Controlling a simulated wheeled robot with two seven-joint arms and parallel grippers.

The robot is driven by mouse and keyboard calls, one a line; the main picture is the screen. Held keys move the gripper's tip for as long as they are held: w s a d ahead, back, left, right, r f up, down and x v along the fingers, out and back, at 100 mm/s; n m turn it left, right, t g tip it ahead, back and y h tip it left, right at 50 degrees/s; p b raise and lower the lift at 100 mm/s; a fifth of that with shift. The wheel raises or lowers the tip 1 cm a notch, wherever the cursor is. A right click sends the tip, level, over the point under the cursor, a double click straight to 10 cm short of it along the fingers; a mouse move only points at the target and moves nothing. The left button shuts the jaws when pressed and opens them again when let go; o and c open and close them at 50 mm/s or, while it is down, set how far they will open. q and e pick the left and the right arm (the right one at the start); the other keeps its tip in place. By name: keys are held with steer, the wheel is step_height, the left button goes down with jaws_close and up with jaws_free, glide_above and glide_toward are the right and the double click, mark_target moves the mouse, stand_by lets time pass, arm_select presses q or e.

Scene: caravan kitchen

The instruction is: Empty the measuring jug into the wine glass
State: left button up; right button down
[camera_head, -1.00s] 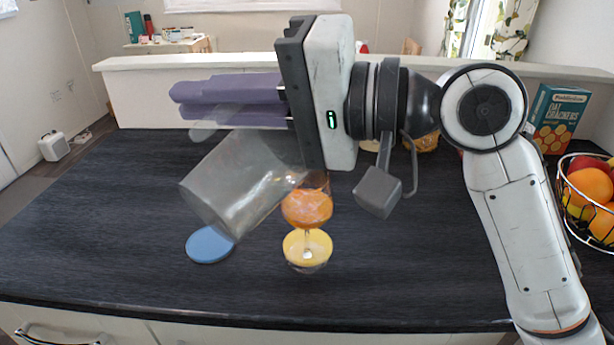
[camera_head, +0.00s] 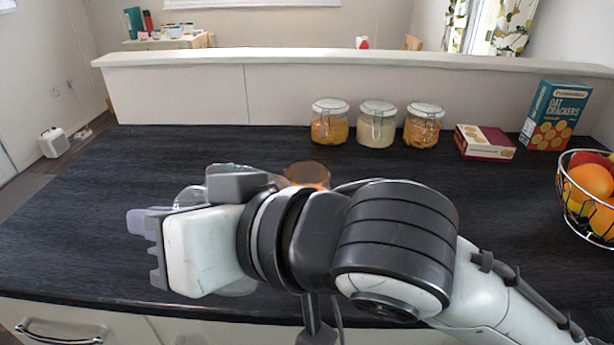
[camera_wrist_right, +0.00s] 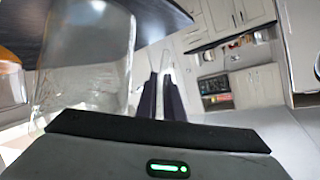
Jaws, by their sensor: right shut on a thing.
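The measuring jug (camera_wrist_right: 88,70) is clear and held by my right gripper (camera_head: 140,222). In the right wrist view, the purple fingers (camera_wrist_right: 160,88) are shut at its handle side. I can make out no liquid in the jug there. In the head view, my gripper and wrist cover most of the jug; only clear bits show around them. The wine glass (camera_head: 307,174) shows only its upper part with orange contents, behind my right wrist. Its stem and foot are hidden. An orange patch, probably the glass, shows at the wrist view's left edge. My left gripper is not in view.
Three lidded jars (camera_head: 376,125) stand along the back ledge. A small red box (camera_head: 485,143), a cracker box (camera_head: 556,115) and a wire fruit basket (camera_head: 588,195) are at the right. The back left of the dark counter (camera_head: 150,155) is clear.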

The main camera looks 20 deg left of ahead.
steer(key=s+a+f+n+t+h+b, duration=0.1)
steer(key=s+f+n+t+b, duration=0.1)
steer(key=f, duration=0.4)
steer(key=shift+s+a+f+n+b, duration=0.15)
steer(key=shift+s+f+n+b, duration=0.25)
steer(key=shift+s+n, duration=0.35)
steer(key=shift+w, duration=0.15)
